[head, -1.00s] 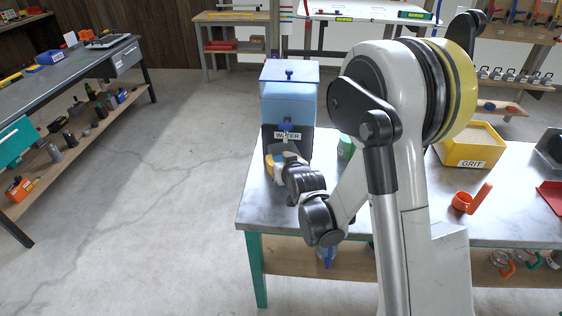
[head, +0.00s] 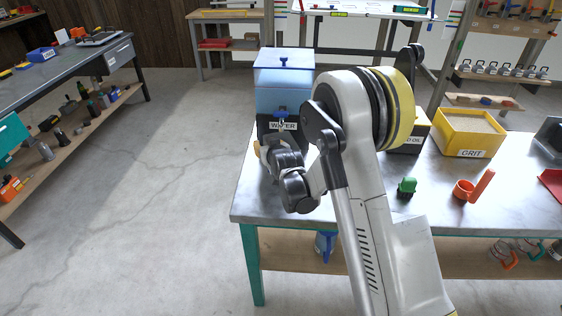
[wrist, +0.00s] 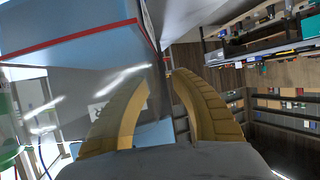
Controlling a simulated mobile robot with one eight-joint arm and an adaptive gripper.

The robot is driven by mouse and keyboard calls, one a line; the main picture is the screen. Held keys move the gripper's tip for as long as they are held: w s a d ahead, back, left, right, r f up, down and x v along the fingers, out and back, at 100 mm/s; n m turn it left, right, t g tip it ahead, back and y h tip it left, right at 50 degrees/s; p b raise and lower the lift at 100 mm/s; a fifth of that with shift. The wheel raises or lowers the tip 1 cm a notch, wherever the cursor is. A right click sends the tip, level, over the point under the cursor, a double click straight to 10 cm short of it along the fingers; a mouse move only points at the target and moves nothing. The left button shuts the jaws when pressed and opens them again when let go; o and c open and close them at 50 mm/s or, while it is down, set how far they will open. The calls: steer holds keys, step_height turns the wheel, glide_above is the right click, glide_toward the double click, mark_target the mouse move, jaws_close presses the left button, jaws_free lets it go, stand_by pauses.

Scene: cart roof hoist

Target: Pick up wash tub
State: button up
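I cannot pick out a wash tub with certainty in either view. My gripper (wrist: 160,76) has two curved yellow fingers. Their tips stand apart with nothing visible between them. In the head view it is mostly hidden behind my own wrist, at the front of the blue water container (head: 284,88) on the near table's left end. In the wrist view a pale blue surface (wrist: 156,132) shows behind the fingers, and a blue panel with a red edge (wrist: 70,28) is at upper left. I cannot tell what these belong to.
The grey-topped table (head: 420,222) also holds a green item (head: 406,187), an orange handled holder (head: 464,189) and a yellow grit bin (head: 470,130). A blue item (head: 325,244) is on its lower shelf. Another bench (head: 60,70) stands left; open floor lies between.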

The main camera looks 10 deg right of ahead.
steer(key=shift+w+f, duration=0.1)
steer(key=shift+w, duration=0.2)
jaws_close()
steer(key=shift+r, duration=0.2)
